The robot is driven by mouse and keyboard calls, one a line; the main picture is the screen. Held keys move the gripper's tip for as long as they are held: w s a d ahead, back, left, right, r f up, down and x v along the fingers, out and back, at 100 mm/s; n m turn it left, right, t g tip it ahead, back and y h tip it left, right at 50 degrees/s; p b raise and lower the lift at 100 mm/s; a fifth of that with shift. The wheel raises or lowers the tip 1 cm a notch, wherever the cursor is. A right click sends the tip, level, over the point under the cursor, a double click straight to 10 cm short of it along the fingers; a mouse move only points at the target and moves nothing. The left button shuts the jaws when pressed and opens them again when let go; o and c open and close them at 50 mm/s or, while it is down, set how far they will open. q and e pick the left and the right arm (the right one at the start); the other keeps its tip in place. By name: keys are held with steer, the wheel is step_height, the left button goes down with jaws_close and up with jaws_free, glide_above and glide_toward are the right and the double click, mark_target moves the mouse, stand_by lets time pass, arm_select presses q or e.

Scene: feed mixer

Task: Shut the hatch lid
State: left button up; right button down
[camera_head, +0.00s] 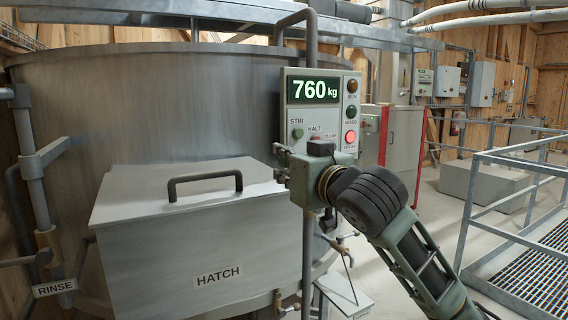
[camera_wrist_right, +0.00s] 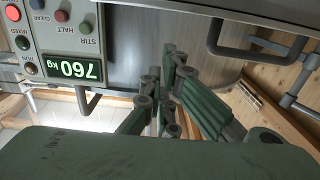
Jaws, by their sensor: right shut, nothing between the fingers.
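The hatch lid (camera_head: 170,190) is a grey metal plate with a dark bar handle (camera_head: 205,180). It lies down over the box marked HATCH (camera_head: 220,275) on the mixer's side, and I see no gap along its front edge. In the right wrist view, which is upside down, the handle (camera_wrist_right: 262,52) is at the upper right. My right gripper (camera_head: 281,164) is shut and empty, just right of the lid and in front of the control panel's lower edge. Its closed fingers (camera_wrist_right: 170,70) show in the wrist view, apart from the handle. My left gripper is not in view.
The control panel (camera_head: 299,115) reads 760 kg and stands close behind my right gripper. The large mixer tank (camera_head: 150,100) fills the left. A RINSE pipe (camera_head: 35,170) runs down at far left. Railings (camera_head: 500,200) and a grating stand at right, with open floor between.

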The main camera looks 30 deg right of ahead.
steer(key=s, duration=1.2)
steer(key=a+f+n+g, duration=0.1)
steer(key=a+f+g, duration=0.15)
steer(key=f, duration=1.35)
steer(key=a+f+g, duration=0.2)
steer(key=f+g, duration=0.2)
steer(key=f, duration=1.2)
steer(key=s+a+f+g, duration=0.2)
steer(key=s+f+g, duration=0.2)
steer(key=s+f, duration=0.75)
steer(key=s+a+f+g, duration=0.2)
steer(key=s+f+g, duration=0.2)
steer(key=s+f, duration=0.75)
step_height(320, 180, down, 26)
steer(key=s+g+p, duration=0.1)
arm_select(q)
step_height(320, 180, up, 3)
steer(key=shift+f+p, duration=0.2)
steer(key=shift+p, duration=0.6)
arm_select(e)
steer(key=s+d+f+n+g, duration=0.1)
steer(key=s+d+f, duration=0.2)
steer(key=s+f, duration=1.2)
steer(key=shift+s+h, duration=0.3)
steer(key=shift+s, duration=0.85)
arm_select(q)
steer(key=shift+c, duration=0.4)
arm_select(e)
steer(key=shift+d, duration=0.1)
